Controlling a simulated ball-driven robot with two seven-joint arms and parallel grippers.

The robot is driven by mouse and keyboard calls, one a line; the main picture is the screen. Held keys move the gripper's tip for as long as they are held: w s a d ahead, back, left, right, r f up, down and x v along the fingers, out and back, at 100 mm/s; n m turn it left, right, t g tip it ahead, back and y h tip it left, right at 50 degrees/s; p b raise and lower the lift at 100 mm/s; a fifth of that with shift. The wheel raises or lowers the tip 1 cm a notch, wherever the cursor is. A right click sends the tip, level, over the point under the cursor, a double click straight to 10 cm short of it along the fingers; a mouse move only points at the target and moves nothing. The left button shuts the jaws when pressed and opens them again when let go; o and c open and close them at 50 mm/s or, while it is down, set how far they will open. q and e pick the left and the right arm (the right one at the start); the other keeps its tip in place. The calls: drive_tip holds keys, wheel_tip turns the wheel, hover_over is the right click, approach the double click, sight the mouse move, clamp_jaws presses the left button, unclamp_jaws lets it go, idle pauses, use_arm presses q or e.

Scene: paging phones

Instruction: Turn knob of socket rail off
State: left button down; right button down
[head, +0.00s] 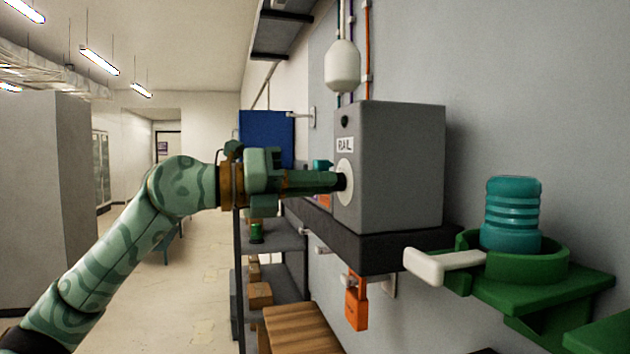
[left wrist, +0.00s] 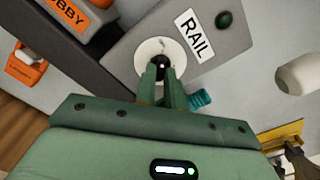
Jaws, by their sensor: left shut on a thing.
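The grey box labelled RAIL (head: 400,165) is fixed at the wall on a dark ledge, with a pale round dial plate on its left face. The dial plate (left wrist: 152,52) also shows in the left wrist view, beside the RAIL label (left wrist: 194,35). A black knob (left wrist: 163,66) sits at the plate's middle. My left gripper (head: 338,181) reaches in from the left and is shut on the knob; in the left wrist view its green fingers (left wrist: 162,76) are on either side of it. The fingers partly hide the knob. My right gripper is not in view.
An orange padlock (head: 356,308) hangs below the ledge (head: 375,249). A green bracket (head: 540,285) with a teal ribbed bottle (head: 512,214) and white lever (head: 443,264) stands at right. Shelves (head: 272,235) lie behind my left gripper. The aisle at left is open.

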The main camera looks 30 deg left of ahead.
use_arm(q)
drive_tip(key=shift+n, duration=0.7)
drive_tip(key=c, duration=1.5)
unclamp_jaws()
drive_tip(key=b+v, duration=1)
drive_tip(key=v, duration=0.6)
drive_tip(key=shift+s+a, duration=0.1)
drive_tip(key=shift+s, duration=0.05)
drive_tip(key=shift+r, duration=0.1)
